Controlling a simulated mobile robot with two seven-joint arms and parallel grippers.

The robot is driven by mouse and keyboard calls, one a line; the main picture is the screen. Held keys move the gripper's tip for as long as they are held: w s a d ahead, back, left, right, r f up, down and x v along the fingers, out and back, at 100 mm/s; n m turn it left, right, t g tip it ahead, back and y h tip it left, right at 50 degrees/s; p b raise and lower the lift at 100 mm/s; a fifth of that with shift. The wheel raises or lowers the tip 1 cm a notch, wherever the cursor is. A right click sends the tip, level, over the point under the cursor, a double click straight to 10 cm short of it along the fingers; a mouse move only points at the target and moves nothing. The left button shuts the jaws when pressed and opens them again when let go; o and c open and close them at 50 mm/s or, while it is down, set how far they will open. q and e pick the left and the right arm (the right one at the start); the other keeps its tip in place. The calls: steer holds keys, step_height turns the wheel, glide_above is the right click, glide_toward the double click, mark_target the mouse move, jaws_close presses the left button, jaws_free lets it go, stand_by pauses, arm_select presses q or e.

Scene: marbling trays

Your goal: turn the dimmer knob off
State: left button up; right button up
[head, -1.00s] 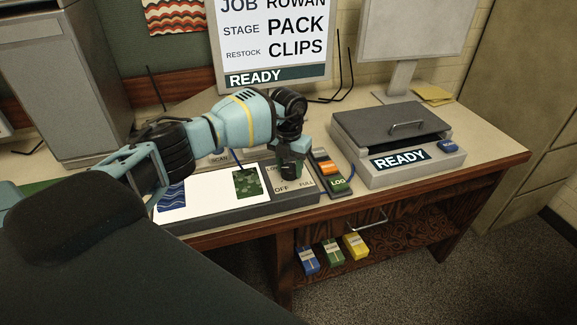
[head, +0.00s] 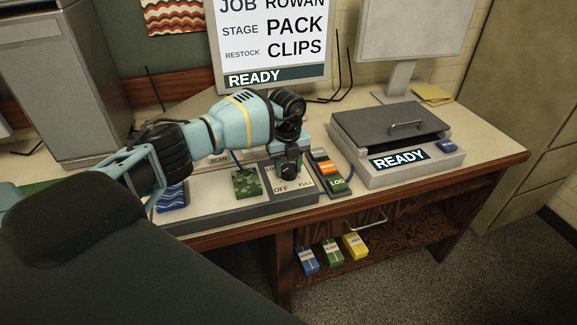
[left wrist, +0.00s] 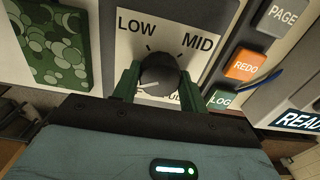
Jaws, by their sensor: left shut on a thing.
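The dimmer knob (left wrist: 158,72) is a dark round cap on a pale plate (left wrist: 125,40) marked LOW and MID in the left wrist view. FULL is partly covered there; OFF and FULL show on the plate in the head view (head: 280,190). My left gripper (head: 290,166) is over the plate with its jaws shut on the knob; its green fingers (left wrist: 157,84) stand on either side of it. My right gripper is not in view.
A green marbled sheet (head: 246,182) and a blue one (head: 172,197) lie on the panel. Orange REDO (left wrist: 244,66) and green LOG (head: 338,184) buttons sit close to the right of the knob. A lidded grey box (head: 385,125) reading READY stands further right.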

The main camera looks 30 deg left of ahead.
mark_target(288, 168)
arm_select(q)
steer(key=shift+n, duration=0.4)
steer(key=o, duration=1)
steer(key=shift+r, duration=3.9)
steer(key=shift+s, duration=0.1)
